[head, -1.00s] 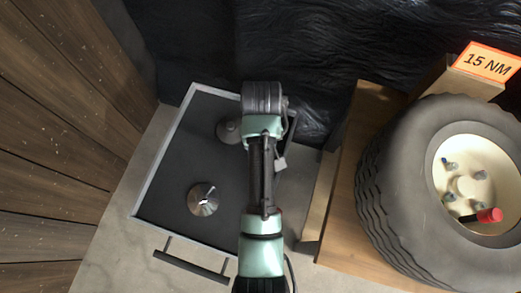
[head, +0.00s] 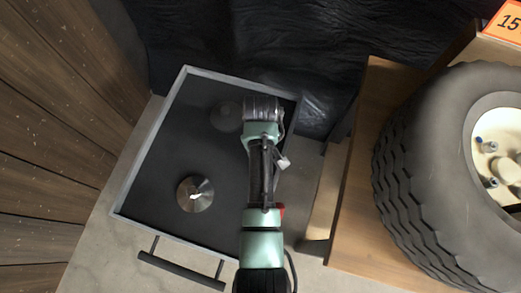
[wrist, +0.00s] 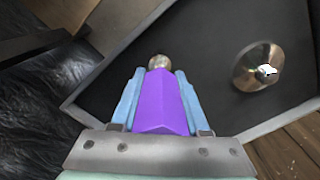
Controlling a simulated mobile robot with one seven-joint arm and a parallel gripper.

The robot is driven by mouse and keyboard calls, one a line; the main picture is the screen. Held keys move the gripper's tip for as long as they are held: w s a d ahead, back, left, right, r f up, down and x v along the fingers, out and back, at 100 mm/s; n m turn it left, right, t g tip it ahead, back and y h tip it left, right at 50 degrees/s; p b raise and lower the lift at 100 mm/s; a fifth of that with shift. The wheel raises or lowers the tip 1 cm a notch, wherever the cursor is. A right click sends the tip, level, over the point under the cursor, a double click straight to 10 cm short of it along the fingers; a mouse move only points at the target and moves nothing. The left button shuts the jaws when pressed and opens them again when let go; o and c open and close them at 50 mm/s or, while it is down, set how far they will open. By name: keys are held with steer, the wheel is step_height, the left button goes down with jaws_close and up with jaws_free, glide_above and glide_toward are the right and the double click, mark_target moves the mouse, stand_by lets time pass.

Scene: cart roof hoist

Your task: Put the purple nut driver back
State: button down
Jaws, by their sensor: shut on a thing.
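The purple nut driver (wrist: 160,105) shows in the wrist view, with a round brass-coloured end beyond its purple body. My gripper (wrist: 158,73) is shut on it, one pale blue finger along each side. Driver and gripper fingers are hidden under my arm in the head view. My arm is over the right part of the dark open drawer (head: 160,150). The wrist view shows the drawer floor (wrist: 215,35) beyond the driver; I cannot tell the height above it.
A shiny metal disc (head: 195,193) lies in the drawer, and a dark round shape (head: 227,116) is by my wrist. A small red thing (head: 282,210) shows beside my arm. A tyre (head: 425,150) on a wooden surface (head: 350,230) stands right; a plank wall (head: 50,140) is left.

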steer(key=shift+f+b, duration=0.4)
steer(key=shift+f, duration=1.2)
steer(key=shift+f, duration=0.15)
steer(key=shift+c, duration=2)
jaws_free()
